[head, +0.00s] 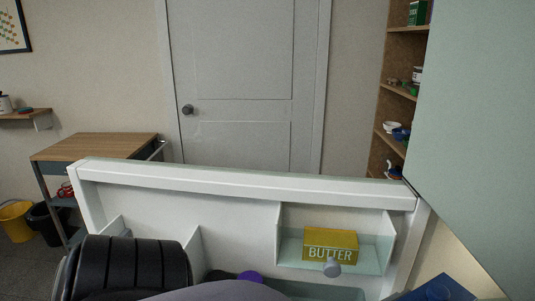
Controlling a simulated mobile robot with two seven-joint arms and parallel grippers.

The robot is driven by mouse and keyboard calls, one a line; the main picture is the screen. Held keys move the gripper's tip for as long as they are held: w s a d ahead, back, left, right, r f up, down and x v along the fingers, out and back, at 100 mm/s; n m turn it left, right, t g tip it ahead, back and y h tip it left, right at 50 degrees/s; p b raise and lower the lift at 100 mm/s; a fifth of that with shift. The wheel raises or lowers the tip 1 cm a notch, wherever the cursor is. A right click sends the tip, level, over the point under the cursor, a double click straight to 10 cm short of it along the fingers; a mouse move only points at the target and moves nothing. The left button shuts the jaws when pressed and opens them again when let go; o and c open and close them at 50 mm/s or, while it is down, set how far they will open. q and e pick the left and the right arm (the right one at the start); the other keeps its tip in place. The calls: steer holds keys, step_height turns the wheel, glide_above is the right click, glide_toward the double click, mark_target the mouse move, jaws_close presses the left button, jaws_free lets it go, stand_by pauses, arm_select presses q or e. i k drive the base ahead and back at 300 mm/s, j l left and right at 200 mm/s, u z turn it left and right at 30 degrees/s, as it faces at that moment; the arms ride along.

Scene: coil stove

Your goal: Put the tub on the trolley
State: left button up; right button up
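The trolley (100,146) stands at the left by the wall, with a wooden top and blue-grey legs. Its top looks bare. I cannot make out the tub for certain. A yellow box marked BUTTER (330,240) sits in a clear-fronted compartment of a white open door in front of me. A purple item (250,276) shows only partly at the bottom edge, and I cannot tell what it is. Neither gripper is in view; a large black ribbed part at the lower left, likely mine, hides some of the door shelves.
The white door (240,180) spans the front, between me and the trolley. A pale green panel (480,110) blocks the right. A yellow bucket (16,220) and black bin (45,222) stand left of the trolley. A shelf unit (385,115) stands behind. The room door (250,80) is closed.

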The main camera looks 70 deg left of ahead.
mark_target(96, 152)
steer(key=k+l+u, duration=0.1)
steer(key=u, duration=0.15)
steer(key=k+u, duration=0.3)
steer(key=k+j+u, duration=0.2)
steer(key=j+u, duration=0.2)
steer(key=k+j+u, duration=0.15)
steer(key=j+u, duration=0.25)
steer(key=k+j+u, duration=0.1)
steer(key=j+u, duration=0.7)
steer(key=i+j+u, duration=0.25)
steer(key=i, duration=0.2)
steer(key=i+j+u, duration=0.3)
steer(key=i, duration=0.15)
steer(key=i+j+u, duration=0.1)
steer(key=i+u, duration=0.15)
steer(key=i, duration=0.25)
steer(key=i+z, duration=0.2)
steer(key=i, duration=0.7)
steer(key=i+l, duration=0.1)
steer(key=i, duration=0.25)
steer(key=i+l+z, duration=0.15)
steer(key=i, duration=0.2)
